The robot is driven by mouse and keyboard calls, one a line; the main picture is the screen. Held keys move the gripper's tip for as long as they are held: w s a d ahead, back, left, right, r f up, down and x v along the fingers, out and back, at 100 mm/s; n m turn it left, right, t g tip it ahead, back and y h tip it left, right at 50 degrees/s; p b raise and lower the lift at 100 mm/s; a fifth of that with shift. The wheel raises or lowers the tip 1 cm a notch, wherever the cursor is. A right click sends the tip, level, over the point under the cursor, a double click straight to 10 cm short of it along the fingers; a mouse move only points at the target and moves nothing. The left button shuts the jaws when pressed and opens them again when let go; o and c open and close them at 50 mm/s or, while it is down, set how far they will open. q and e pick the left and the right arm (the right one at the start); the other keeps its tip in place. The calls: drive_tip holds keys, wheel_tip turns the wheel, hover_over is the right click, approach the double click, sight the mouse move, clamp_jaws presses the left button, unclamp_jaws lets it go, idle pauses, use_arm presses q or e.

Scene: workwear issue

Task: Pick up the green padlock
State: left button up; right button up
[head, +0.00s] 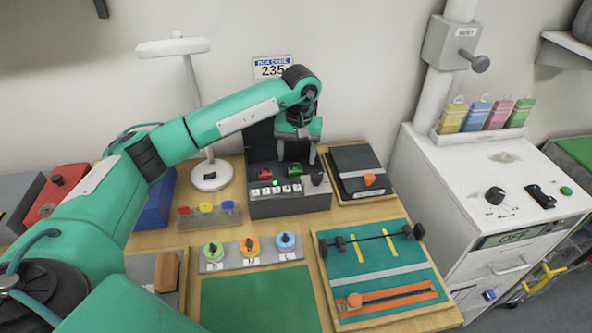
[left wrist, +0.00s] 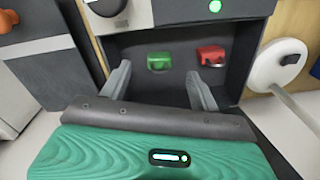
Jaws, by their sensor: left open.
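The small green padlock (head: 294,170) sits in the dark recess of a grey box with a code panel, right of a red padlock (head: 265,173). In the left wrist view the green padlock (left wrist: 158,62) shows between and beyond the fingers, and the red padlock (left wrist: 211,55) is near the right finger. My left gripper (head: 296,155) is open and empty, pointing down just above the green padlock. Its fingers (left wrist: 160,88) stand on either side, apart from it as far as I can tell. My right gripper is not in view.
The grey box (head: 290,205) has a lit green lamp and a row of buttons. A black case (head: 355,160) stands close on its right, a white lamp (head: 211,176) on its left. Colored tags (head: 479,115) stand on the white cabinet (head: 480,165). A green mat (head: 258,300) lies clear in front.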

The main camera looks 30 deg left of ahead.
sight(296, 163)
use_arm(q)
drive_tip(key=shift+f, duration=0.55)
drive_tip(key=f, duration=0.1)
drive_tip(key=f+p, duration=0.1)
drive_tip(key=f, duration=0.2)
drive_tip(key=shift+w+a+f+p, duration=0.15)
drive_tip(key=shift+w+a+p, duration=0.2)
drive_tip(key=shift+w, duration=0.05)
drive_tip(key=shift+f, duration=0.3)
drive_tip(key=shift+c, duration=0.4)
drive_tip(key=c, duration=1.1)
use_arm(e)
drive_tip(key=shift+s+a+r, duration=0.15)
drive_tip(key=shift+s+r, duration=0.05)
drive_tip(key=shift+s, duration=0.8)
